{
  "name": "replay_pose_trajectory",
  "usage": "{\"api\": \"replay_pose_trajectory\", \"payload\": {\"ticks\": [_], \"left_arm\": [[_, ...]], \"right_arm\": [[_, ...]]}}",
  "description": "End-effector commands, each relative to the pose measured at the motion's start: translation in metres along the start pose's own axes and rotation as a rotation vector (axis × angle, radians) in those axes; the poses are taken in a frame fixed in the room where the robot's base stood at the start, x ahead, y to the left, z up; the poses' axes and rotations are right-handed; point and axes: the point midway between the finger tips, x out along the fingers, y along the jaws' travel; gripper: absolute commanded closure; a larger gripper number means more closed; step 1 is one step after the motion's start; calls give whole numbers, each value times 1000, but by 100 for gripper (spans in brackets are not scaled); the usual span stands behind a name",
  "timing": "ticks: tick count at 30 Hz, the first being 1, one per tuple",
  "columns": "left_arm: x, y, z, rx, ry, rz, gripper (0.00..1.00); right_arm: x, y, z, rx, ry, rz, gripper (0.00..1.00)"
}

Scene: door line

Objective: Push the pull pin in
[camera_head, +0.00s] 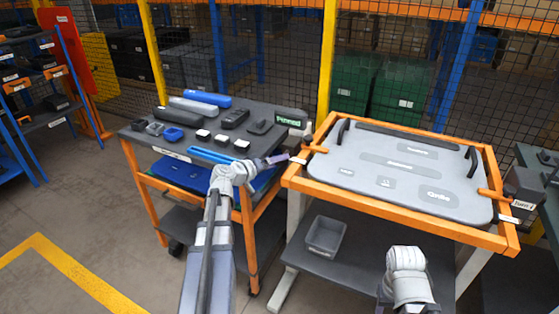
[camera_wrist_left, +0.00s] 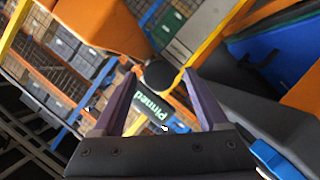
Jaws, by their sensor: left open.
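The pull pin shows as a round black knob (camera_wrist_left: 158,74) in the left wrist view, seen nearly end-on. It lies between the two fingertips in the picture; I cannot tell whether they touch it. My left gripper (camera_wrist_left: 161,76) is open, with its purple fingers on either side of the knob. In the head view my left gripper (camera_head: 281,159) is at the left edge of the orange-framed fixture (camera_head: 292,183), and the pin is hard to make out there. My right arm is at the bottom right, but its gripper does not show.
A grey panel (camera_head: 345,193) with black handles lies in the fixture. A dark cart (camera_head: 140,137) with several small parts and a lit display (camera_head: 290,118) stands to the left. A grey bin (camera_head: 325,236) sits on the shelf below. A mesh fence runs behind.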

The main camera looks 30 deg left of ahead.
Motion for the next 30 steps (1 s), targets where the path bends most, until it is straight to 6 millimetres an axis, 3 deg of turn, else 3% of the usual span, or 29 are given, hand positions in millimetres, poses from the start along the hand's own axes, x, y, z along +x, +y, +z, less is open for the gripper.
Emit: {"api": "replay_pose_trajectory", "payload": {"ticks": [3, 10, 30], "left_arm": [[-24, 2, 0, -1, 2, -1, 24], [-51, 1, 0, 0, 1, -1, 24], [-56, 0, 0, 0, 0, 0, 24]], "right_arm": [[-8, 1, 0, 0, 0, 0, 50], [-15, 1, 1, 0, 0, 0, 50], [-15, 2, 1, 0, 0, 0, 50]]}}
